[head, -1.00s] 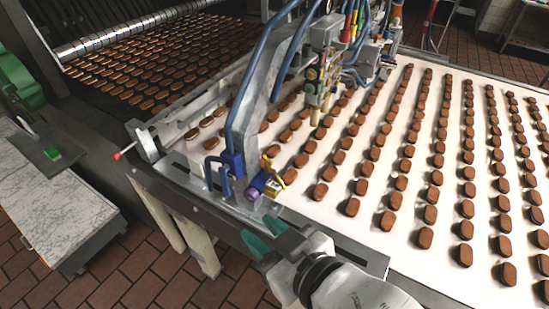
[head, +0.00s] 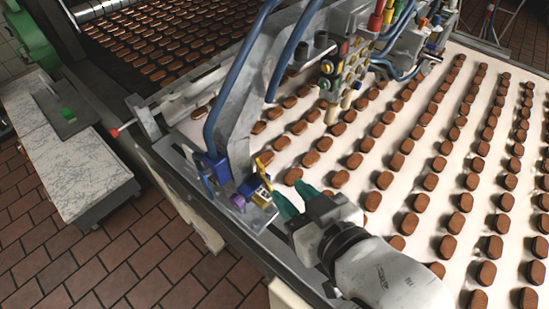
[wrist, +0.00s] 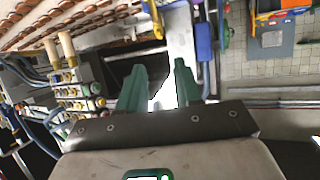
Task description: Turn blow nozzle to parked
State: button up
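A small yellow fitting (head: 262,164), which looks like the blow nozzle or its lever, sits on the machine's near rail beside a blue bracket (head: 218,166) and a purple knob (head: 238,201). I cannot tell for sure which part is the nozzle. My gripper (head: 291,194) points at this cluster from the right, with its teal fingertips close to the yellow fitting. In the wrist view the fingers (wrist: 160,66) are apart with nothing between them. A yellow hooked part (wrist: 154,18) shows just beyond the left finger, and a blue part (wrist: 204,40) is beside the right one.
The white belt (head: 340,210) carries rows of brown biscuits right beside my gripper. A grey arm with blue hoses (head: 243,110) rises behind the fittings. A valve block (head: 338,72) hangs over the belt. A marble-topped table (head: 75,150) stands at left.

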aim_at(261, 164)
jog(key=shift+b+x, duration=3.6)
jog(key=shift+x, duration=1.75)
jog(key=shift+c, duration=0.4)
grip_shut()
